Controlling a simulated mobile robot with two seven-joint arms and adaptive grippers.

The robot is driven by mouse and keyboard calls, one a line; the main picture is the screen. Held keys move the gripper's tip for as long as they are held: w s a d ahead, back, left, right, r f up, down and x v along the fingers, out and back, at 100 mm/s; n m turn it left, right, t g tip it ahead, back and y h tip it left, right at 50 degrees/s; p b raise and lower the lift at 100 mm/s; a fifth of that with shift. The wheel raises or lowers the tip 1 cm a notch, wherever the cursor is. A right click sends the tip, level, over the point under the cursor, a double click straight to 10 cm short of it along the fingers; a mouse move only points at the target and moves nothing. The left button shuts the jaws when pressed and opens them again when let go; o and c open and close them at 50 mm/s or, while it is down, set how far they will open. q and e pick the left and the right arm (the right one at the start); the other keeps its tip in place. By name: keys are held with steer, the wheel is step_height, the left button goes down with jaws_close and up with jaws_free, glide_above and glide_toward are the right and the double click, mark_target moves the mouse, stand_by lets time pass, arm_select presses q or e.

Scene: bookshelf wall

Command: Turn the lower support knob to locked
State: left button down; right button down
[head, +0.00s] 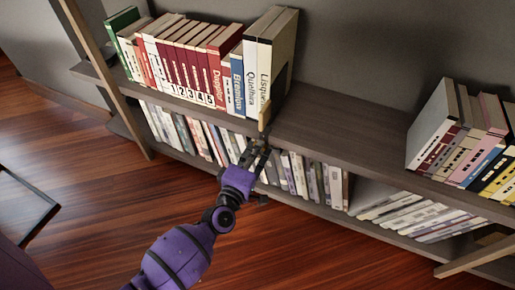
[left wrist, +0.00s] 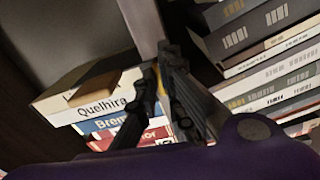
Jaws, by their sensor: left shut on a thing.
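My left gripper (head: 259,150) reaches to the front edge of the shelf, just below the white book lettered Lisque. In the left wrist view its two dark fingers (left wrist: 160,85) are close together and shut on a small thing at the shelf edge. This seems to be the lower support knob, but the fingers hide most of it and its setting cannot be read. A narrow tan upright piece (head: 264,114) stands just beyond the fingertips at the shelf edge. My right gripper is not in view.
The upper shelf (head: 325,125) holds a book row (head: 185,65) at left and more books (head: 465,140) at right, with bare board between. The lower shelf holds upright books (head: 305,178) and a leaning stack (head: 410,215).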

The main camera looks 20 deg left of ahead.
arm_select(q)
steer(key=shift+r+m+p, duration=0.1)
steer(key=shift+m+p, duration=3.45)
steer(key=shift+m, duration=4.75)
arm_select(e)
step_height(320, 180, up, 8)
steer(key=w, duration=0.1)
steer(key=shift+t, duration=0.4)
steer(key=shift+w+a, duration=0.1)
arm_select(q)
steer(key=c, duration=1.9)
jaws_free()
steer(key=shift+o, duration=0.2)
steer(key=shift+s, duration=0.1)
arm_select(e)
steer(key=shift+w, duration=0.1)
arm_select(q)
steer(key=s, duration=1.1)
steer(key=shift+s+a, duration=0.2)
steer(key=shift+s, duration=0.2)
